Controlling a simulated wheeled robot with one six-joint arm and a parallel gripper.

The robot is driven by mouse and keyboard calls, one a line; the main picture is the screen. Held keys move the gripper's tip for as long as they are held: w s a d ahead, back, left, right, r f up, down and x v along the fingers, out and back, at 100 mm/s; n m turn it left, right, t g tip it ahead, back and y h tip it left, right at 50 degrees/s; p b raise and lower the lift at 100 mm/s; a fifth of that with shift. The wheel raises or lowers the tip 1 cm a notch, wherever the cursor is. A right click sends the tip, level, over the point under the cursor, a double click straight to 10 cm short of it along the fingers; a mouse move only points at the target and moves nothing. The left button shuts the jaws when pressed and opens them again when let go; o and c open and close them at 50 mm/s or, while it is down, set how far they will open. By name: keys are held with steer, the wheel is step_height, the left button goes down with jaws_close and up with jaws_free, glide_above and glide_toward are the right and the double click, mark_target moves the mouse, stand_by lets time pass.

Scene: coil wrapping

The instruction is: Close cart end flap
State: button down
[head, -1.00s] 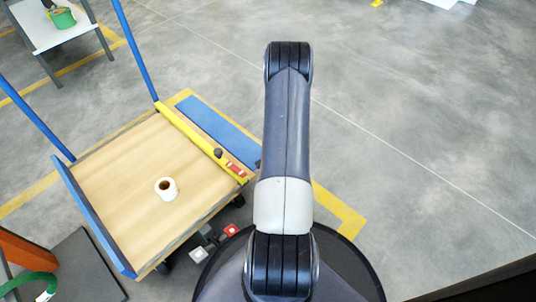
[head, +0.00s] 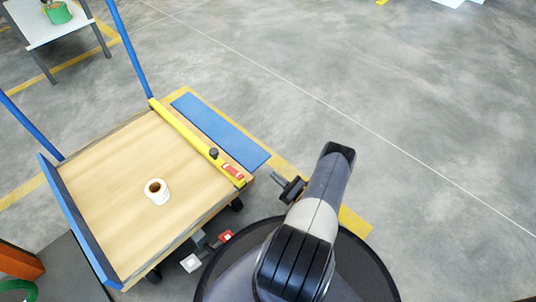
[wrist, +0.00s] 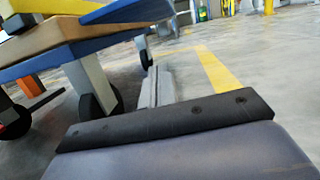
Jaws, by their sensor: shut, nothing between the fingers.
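The cart (head: 110,190) has a wooden deck. A blue end flap (head: 220,130) sticks out, folded away from the deck, beyond its right edge; a blue flap also shows at the top of the wrist view (wrist: 120,12). My gripper (head: 278,178) is shut and empty, just off the flap's near right corner and apart from it. In the wrist view, a narrow grey piece of my gripper (wrist: 155,88) shows below the flap's level, beside the cart's wheels.
A blue panel (head: 75,220) stands up along the deck's left end. A yellow bar (head: 195,140) with a black knob lies along the right edge. A white roll (head: 157,192) stands on the deck. Red and white pedals (head: 192,262) are below. Floor at right is clear.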

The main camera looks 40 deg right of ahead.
steer(key=w+r+m+t+h+b, duration=0.1)
steer(key=w+r, duration=0.5)
steer(key=w, duration=0.2)
steer(key=shift+w+r+h, duration=0.15)
steer(key=shift+w+h, duration=0.25)
steer(key=shift+a+r, duration=0.1)
stand_by(0.4)
